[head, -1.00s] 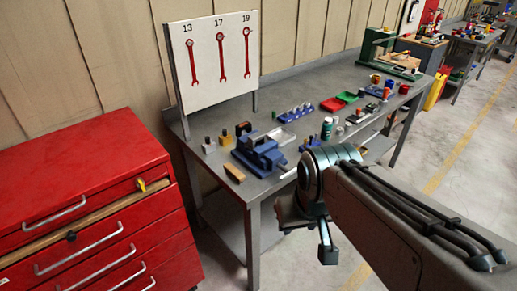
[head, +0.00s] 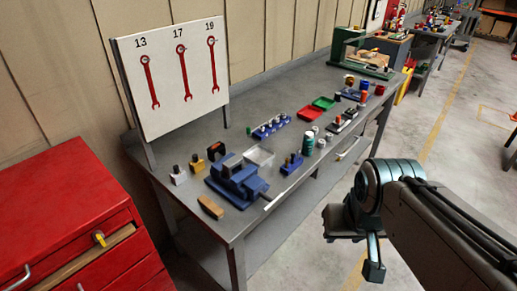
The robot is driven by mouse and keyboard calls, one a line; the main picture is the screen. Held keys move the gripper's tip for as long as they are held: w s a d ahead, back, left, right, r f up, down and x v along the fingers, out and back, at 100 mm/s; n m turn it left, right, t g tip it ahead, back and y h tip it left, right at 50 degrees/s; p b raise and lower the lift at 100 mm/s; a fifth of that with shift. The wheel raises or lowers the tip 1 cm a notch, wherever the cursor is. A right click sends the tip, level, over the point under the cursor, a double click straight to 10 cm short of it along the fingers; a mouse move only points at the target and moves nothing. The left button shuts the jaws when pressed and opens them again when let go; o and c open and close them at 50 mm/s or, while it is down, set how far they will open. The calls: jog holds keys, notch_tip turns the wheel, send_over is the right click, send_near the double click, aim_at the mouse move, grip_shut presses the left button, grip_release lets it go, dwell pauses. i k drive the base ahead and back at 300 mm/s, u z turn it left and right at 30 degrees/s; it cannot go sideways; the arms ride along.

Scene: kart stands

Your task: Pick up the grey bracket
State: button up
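A small light grey piece with a dark upright knob (head: 179,176) stands near the left end of the workbench (head: 262,205). It looks like the grey bracket, but it is too small to be sure. A yellow piece of similar shape (head: 197,165) stands just right of it. My gripper (head: 358,248) hangs at the end of my arm in front of the bench, over the floor. It is well to the right of the grey piece and apart from it. Its fingers are seen from the side, so its opening is unclear and nothing shows held.
A blue vise (head: 237,182) and a tan block (head: 210,207) stand in front of the small pieces. A wrench board (head: 175,75) rises behind them. A red drawer cabinet (head: 55,190) is at left, one drawer ajar. Floor right of the bench is clear.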

aim_at(237, 160)
jog(key=z, duration=0.1)
jog(key=i, duration=0.55)
jog(key=u, duration=0.7)
jog(key=i, duration=0.45)
jog(key=u, duration=0.5)
